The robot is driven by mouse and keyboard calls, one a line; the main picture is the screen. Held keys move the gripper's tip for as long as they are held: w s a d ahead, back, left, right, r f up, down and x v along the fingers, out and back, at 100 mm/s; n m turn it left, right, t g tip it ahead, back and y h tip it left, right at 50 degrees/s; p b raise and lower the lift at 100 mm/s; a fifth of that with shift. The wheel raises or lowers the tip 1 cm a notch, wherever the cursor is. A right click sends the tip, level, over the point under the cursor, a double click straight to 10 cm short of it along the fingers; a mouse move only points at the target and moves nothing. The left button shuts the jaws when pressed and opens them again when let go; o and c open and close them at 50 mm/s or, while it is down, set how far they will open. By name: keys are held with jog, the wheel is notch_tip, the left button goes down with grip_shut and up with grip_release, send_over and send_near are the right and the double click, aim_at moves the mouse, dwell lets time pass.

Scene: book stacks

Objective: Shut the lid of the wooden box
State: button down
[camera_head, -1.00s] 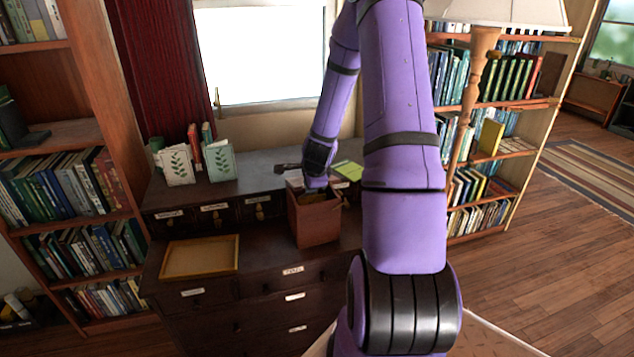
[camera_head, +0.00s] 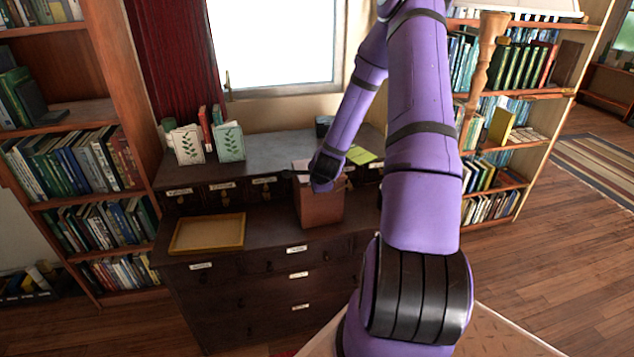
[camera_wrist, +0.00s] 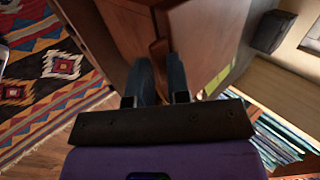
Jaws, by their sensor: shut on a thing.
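The wooden box (camera_head: 321,211), reddish brown, stands on the dark desk below the window in the head view. My gripper (camera_head: 323,186) is at the top of the box and covers much of it, so how far the lid is open cannot be told there. In the wrist view, the two dark fingers of my gripper (camera_wrist: 159,78) are close together on a narrow brown wooden piece, which seems to be part of the lid. A broad brown wooden face (camera_wrist: 208,40), apparently the box, fills the upper middle of that view.
The dark desk (camera_head: 270,216) has a shallow yellow tray (camera_head: 208,234) left of the box. Green leaf-patterned bookends (camera_head: 229,142) stand at the back left. Yellow-green paper (camera_head: 361,155) lies behind the box. Bookshelves flank the desk; a lamp (camera_head: 487,70) stands right.

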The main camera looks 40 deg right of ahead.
jog(key=c, duration=1.2)
grip_release()
jog(key=shift+c, duration=0.2)
jog(key=v, duration=1)
jog(key=shift+s+r, duration=0.25)
jog(key=shift+a, duration=0.15)
